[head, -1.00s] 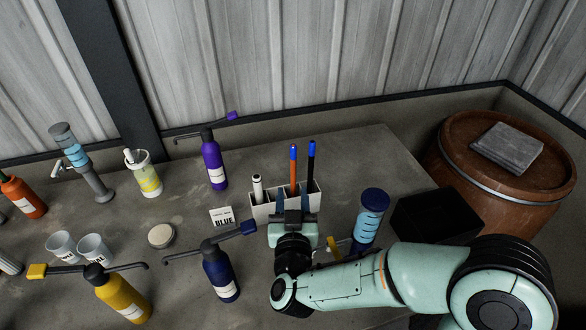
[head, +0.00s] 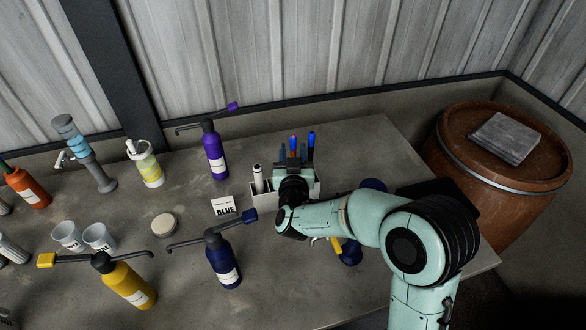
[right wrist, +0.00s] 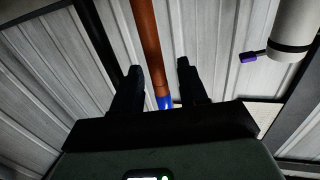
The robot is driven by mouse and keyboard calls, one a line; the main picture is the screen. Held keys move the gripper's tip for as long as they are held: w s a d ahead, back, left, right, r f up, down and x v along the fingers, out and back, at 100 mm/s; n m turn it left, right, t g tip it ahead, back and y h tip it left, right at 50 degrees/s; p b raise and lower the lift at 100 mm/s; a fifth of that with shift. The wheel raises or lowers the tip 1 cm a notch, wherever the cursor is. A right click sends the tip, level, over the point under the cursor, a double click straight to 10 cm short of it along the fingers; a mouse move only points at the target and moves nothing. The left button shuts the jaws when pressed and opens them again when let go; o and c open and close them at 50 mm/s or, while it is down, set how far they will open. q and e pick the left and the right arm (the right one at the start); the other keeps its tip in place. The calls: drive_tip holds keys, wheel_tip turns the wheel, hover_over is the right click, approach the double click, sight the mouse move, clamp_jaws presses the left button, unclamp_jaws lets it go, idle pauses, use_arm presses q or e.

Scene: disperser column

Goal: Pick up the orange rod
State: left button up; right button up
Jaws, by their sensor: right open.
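The orange rod has a blue end that shows in the head view (head: 293,141); my gripper hides most of the rest. It stands upright in a white compartment holder (head: 262,198). My right gripper (head: 293,153) is open at the rod, above the holder. In the right wrist view, the orange rod (right wrist: 147,42) runs between the two separated fingers (right wrist: 158,72), its blue end lying near the palm. I cannot tell if a finger touches it. My left gripper is not in view.
A black rod with a blue top (head: 311,141) stands just right of my gripper, and a white marker (head: 258,180) stands left. A blue bottle (head: 224,262), a purple bottle (head: 214,152) and a yellow bottle (head: 128,282) stand left. A wooden barrel (head: 490,190) is right.

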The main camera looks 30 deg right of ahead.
clamp_jaws()
drive_tip(key=shift+w, duration=0.1)
